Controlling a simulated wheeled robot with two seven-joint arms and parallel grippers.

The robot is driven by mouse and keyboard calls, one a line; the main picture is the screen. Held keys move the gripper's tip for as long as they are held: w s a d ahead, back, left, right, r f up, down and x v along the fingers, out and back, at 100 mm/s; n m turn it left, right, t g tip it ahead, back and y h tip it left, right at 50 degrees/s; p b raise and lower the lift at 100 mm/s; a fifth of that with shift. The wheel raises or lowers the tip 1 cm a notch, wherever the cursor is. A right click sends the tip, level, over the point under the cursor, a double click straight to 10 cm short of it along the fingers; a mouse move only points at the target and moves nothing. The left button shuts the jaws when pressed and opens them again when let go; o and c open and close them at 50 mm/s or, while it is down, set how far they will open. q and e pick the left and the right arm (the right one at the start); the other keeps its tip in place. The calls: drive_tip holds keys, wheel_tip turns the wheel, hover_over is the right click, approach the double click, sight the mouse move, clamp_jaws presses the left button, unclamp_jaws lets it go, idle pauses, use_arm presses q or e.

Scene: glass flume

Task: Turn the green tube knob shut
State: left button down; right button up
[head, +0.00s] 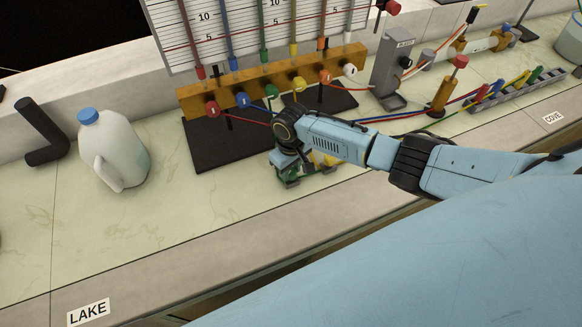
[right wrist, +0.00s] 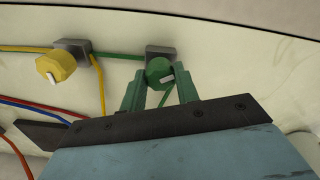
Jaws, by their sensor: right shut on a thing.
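The green tube knob (right wrist: 157,70) is a round green knob with a white pointer mark, on a small grey block. A green tube runs to the block from the left and another leaves below. My right gripper (right wrist: 161,88) is shut on this knob, one finger on each side. The white mark lies nearly sideways, slightly tilted. In the head view my right gripper (head: 292,178) is low over the bench front, and its wrist hides most of the knob. My left gripper is in neither view.
A yellow knob (right wrist: 56,67) sits left of the green one. Behind the gripper stands a wooden manifold (head: 235,93) with several coloured knobs. A white jug (head: 118,158) with a blue cap and a black pipe (head: 42,133) stand left. The front-left bench is clear.

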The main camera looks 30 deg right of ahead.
sight(291, 171)
idle(0.4)
drive_tip(key=o, duration=1)
drive_tip(key=shift+c, duration=0.2)
wheel_tip(291, 171, up, 13)
drive_tip(key=p, duration=0.2)
drive_tip(key=shift+r, duration=0.2)
